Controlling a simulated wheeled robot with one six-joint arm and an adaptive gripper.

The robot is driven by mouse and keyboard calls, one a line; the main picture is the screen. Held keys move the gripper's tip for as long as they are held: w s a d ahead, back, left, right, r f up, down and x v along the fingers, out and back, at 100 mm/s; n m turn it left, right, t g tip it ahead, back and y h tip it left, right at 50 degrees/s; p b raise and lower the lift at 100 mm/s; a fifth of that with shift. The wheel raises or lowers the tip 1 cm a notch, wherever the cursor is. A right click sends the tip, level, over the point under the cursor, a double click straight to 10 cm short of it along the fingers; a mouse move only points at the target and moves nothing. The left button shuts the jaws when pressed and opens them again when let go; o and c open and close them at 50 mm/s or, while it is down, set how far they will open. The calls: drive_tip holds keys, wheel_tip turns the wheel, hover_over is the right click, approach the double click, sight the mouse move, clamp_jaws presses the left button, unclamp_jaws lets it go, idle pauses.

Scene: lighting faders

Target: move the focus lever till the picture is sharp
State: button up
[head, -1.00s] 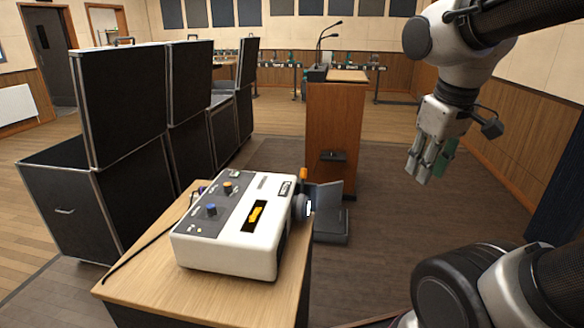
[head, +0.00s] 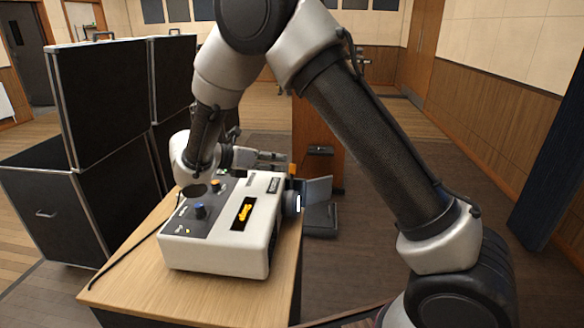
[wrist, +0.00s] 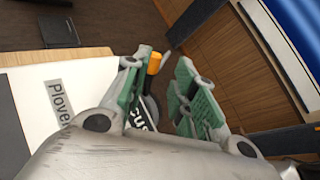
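The white projector (head: 215,255) stands on a wooden table in the head view. Its lens (head: 291,202) is on the right side. The orange-tipped focus lever (wrist: 155,63) shows in the wrist view, above a label partly reading "cus"; its orange tip (head: 292,168) also shows in the head view. My gripper (wrist: 160,85) is open, with green pads. The lever tip lies in the gap between the fingers, close to the left finger; whether it touches cannot be told. In the head view my gripper (head: 283,159) reaches over the projector's far end.
The wooden table (head: 130,270) has bare room left of the projector. Dark cases (head: 105,110) stand at left. A blue surface (wrist: 292,30) in a pale frame shows in the wrist view; no picture on it is readable.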

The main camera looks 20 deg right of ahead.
sight(292, 167)
drive_tip(key=shift+w+a+f, duration=0.15)
drive_tip(key=shift+a+f, duration=0.05)
drive_tip(key=shift+f, duration=0.15)
drive_tip(key=shift+w+d+f+n, duration=0.15)
drive_tip(key=shift+d+n, duration=0.15)
drive_tip(key=x, duration=0.6)
drive_tip(key=shift+w+d+f, duration=0.1)
drive_tip(key=shift+w+d, duration=0.05)
drive_tip(key=shift+d, duration=0.15)
clamp_jaws()
